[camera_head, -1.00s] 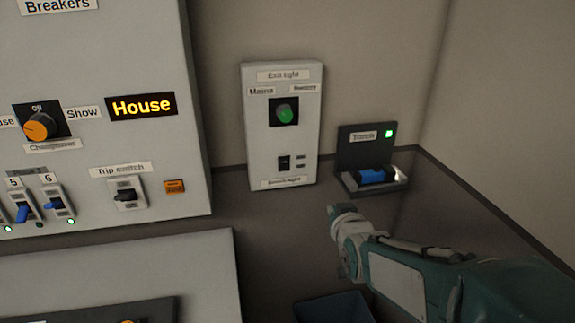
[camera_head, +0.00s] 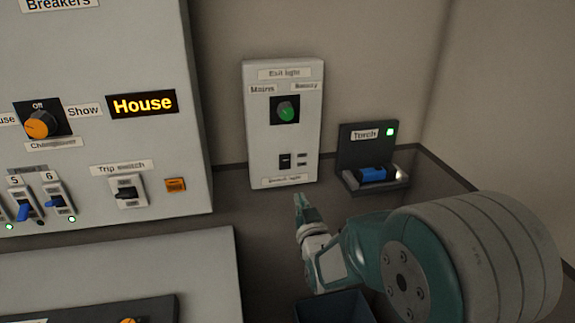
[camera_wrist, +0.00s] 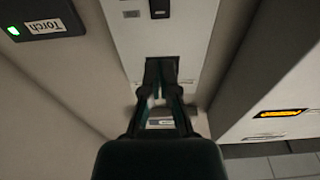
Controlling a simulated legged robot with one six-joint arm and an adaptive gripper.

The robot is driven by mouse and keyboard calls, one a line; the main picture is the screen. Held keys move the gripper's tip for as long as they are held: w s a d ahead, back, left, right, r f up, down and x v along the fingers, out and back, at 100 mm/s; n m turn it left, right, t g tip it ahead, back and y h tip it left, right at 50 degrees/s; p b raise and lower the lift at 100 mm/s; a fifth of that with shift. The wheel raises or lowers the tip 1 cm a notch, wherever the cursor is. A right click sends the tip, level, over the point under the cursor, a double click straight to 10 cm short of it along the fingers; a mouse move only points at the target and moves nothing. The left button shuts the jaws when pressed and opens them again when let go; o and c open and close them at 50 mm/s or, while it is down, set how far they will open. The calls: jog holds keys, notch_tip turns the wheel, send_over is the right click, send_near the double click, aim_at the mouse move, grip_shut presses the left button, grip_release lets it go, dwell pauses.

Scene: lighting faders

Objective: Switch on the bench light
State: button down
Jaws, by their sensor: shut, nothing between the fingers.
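The bench light switch (camera_head: 285,161) is a small dark rocker low on the pale exit light panel (camera_head: 255,140), above a blurred label (camera_head: 288,181). It also shows at the top edge of the wrist view (camera_wrist: 160,8), where the panel appears upside down. My gripper (camera_head: 299,198) is shut and empty, with its fingertips pointing up just below the panel in the head view. In the wrist view the fingers (camera_wrist: 162,66) overlap the dark knob plate. I cannot tell whether they touch the panel or which way the rocker is set.
A green knob (camera_head: 285,112) sits above the switch on the same panel. A blue torch (camera_head: 372,174) lies in its dark holder (camera_head: 367,136) to the right, with a green lamp lit. The large breaker cabinet (camera_head: 90,70) stands left. A dark blue bin (camera_head: 335,308) is below my arm.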

aim_at(286, 160)
dwell(0.3)
jog(key=x, duration=1.4)
jog(key=shift+w+r, duration=0.1)
jog(key=shift+w, duration=0.1)
